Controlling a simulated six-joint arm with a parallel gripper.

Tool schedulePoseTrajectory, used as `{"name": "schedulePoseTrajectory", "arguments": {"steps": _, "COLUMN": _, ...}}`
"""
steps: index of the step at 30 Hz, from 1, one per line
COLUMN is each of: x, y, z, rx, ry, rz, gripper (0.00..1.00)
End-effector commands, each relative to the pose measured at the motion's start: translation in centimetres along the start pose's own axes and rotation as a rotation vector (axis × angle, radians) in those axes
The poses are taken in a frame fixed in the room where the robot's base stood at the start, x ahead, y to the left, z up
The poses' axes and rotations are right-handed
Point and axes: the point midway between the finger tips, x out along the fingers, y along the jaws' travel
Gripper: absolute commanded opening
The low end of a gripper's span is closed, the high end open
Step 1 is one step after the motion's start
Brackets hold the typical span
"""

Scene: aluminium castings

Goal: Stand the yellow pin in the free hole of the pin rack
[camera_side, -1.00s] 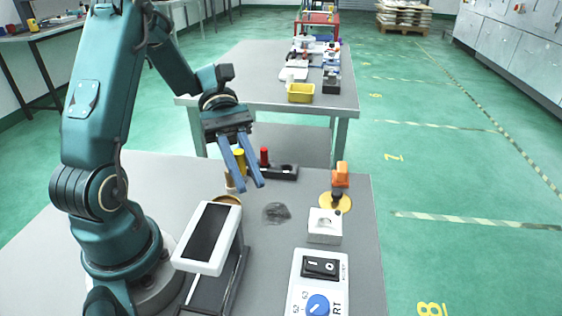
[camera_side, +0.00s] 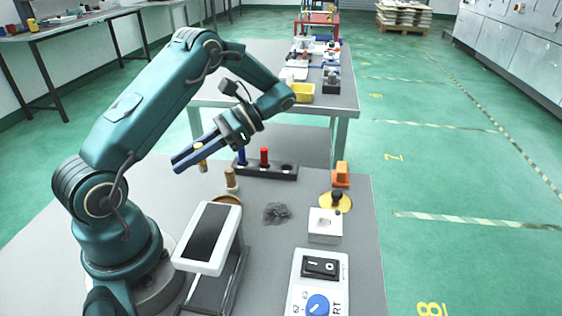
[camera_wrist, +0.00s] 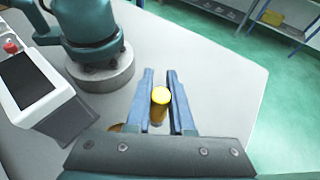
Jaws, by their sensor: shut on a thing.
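The yellow pin (camera_side: 201,154) is between the blue fingers of my gripper (camera_side: 187,160), which is shut on it above the table. The pin looks close to upright in the side view. In the wrist view the yellow pin (camera_wrist: 160,96) shows its round top between the two fingers of my gripper (camera_wrist: 160,76). The black pin rack (camera_side: 275,174) lies on the table, to the right of my gripper. A blue pin (camera_side: 241,156) stands at its left and a red pin (camera_side: 264,157) in its middle. The free hole (camera_side: 286,168) is at its right end.
A tan peg (camera_side: 231,179) stands below my gripper. A white-framed screen (camera_side: 208,236), a dark smudge (camera_side: 276,213), a white block (camera_side: 324,226), an orange item (camera_side: 341,174) and a control box (camera_side: 318,283) occupy the table. The table's far left is clear.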

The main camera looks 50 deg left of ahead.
Motion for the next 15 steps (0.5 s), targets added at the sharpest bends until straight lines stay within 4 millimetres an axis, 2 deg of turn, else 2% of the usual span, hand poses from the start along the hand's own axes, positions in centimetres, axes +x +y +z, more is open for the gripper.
{"name": "schedulePoseTrajectory", "arguments": {"steps": 8, "x": -0.3, "y": -4.8, "z": 0.8, "rx": 0.207, "ry": 0.000, "rz": -0.494, "gripper": 0.00}}
{"name": "schedulePoseTrajectory", "arguments": {"steps": 11, "x": -1.1, "y": -6.6, "z": 1.0, "rx": 0.290, "ry": 0.001, "rz": -0.694, "gripper": 0.00}}
{"name": "schedulePoseTrajectory", "arguments": {"steps": 15, "x": -3.3, "y": -9.0, "z": 1.1, "rx": 0.422, "ry": 0.001, "rz": -1.012, "gripper": 0.00}}
